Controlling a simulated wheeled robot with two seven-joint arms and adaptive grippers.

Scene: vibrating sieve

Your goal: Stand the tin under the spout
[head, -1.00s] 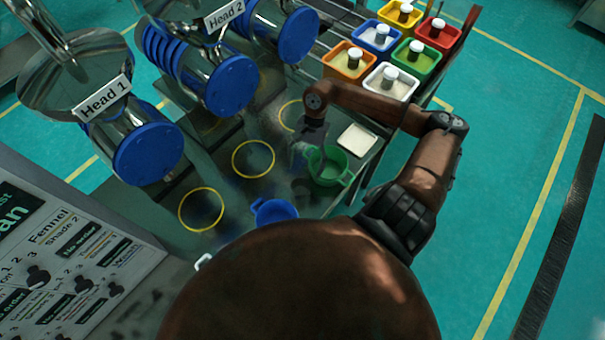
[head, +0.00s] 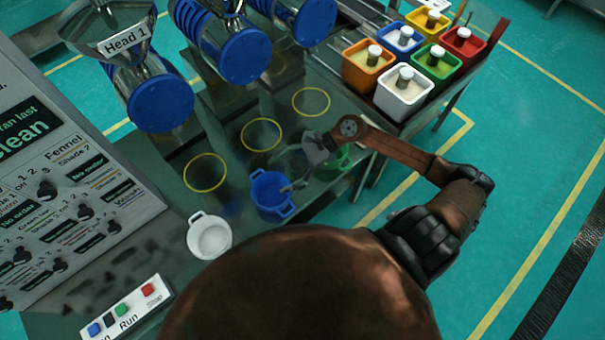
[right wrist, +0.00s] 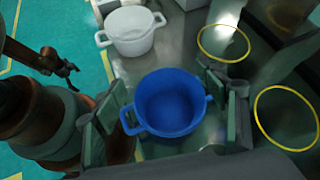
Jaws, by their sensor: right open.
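A blue two-handled tin (head: 270,197) stands on the grey bench, in front of the yellow rings. In the right wrist view the blue tin (right wrist: 170,102) sits upright between the spread fingers of my right gripper (right wrist: 168,95). That gripper (head: 290,172) is open in the head view, at the blue tin. A white tin (head: 209,238) stands to the left, and a green tin (head: 338,165) is partly hidden behind my right arm. Yellow rings (head: 205,173) lie on the bench below the sieve heads. My left gripper (right wrist: 66,69) shows small in the right wrist view, its jaws unclear.
The sieve head marked Head 1 (head: 160,105) and two more blue-ended heads stand along the back. Coloured bins, including a white one (head: 402,98), stand at the right. A button box (head: 125,308) and a sign board (head: 70,180) are at the left.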

